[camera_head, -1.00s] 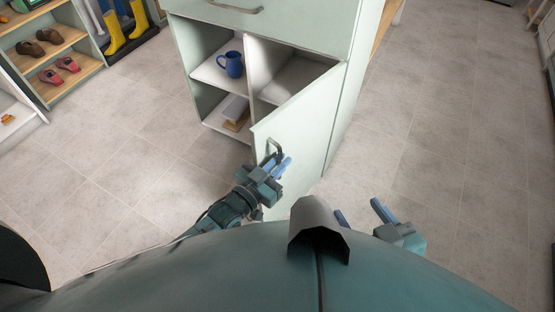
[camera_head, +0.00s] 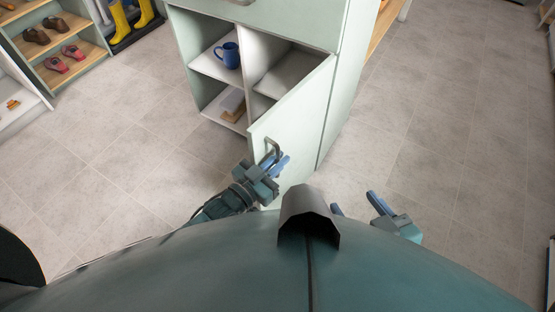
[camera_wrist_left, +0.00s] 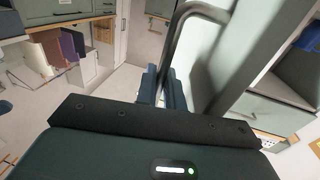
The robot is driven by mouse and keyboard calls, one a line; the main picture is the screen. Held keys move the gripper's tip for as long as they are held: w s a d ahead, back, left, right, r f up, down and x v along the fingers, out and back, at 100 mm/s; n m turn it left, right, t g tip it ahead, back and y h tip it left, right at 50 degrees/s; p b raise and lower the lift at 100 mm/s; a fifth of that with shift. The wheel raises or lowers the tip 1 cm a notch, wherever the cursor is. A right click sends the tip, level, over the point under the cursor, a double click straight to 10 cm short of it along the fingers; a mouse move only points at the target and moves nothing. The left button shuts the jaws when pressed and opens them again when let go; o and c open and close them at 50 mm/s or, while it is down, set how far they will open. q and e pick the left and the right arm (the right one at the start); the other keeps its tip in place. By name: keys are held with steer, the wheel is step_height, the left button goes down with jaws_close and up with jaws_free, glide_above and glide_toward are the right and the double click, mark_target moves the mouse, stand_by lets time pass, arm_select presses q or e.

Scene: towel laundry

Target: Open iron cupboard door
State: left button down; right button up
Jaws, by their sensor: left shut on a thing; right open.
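The pale green cupboard door (camera_head: 296,115) stands swung out from its cabinet, and the compartments behind it show. Its curved metal handle (camera_head: 271,152) is on the door's outer face near the free edge. My left gripper (camera_head: 277,166) is shut on the handle. In the left wrist view the handle (camera_wrist_left: 176,35) runs down to the blue fingers (camera_wrist_left: 163,88), which hide where they meet it. My right gripper (camera_head: 362,204) is open and empty, apart from the door at the lower right.
The cabinet (camera_head: 331,100) holds a blue mug (camera_head: 228,55) on an upper shelf and a wooden-edged object (camera_head: 233,106) below. A shoe rack (camera_head: 70,45) with shoes and yellow boots (camera_head: 122,22) stand at the far left. The tiled floor (camera_head: 440,120) is clear on the right.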

arm_select(q)
steer(key=c, duration=1.9)
jaws_free()
steer(key=shift+s, duration=0.1)
steer(key=p+v, duration=0.1)
steer(key=v, duration=0.6)
steer(key=shift+a+p, duration=0.15)
steer(key=shift+p, duration=0.15)
steer(key=shift+s, duration=0.1)
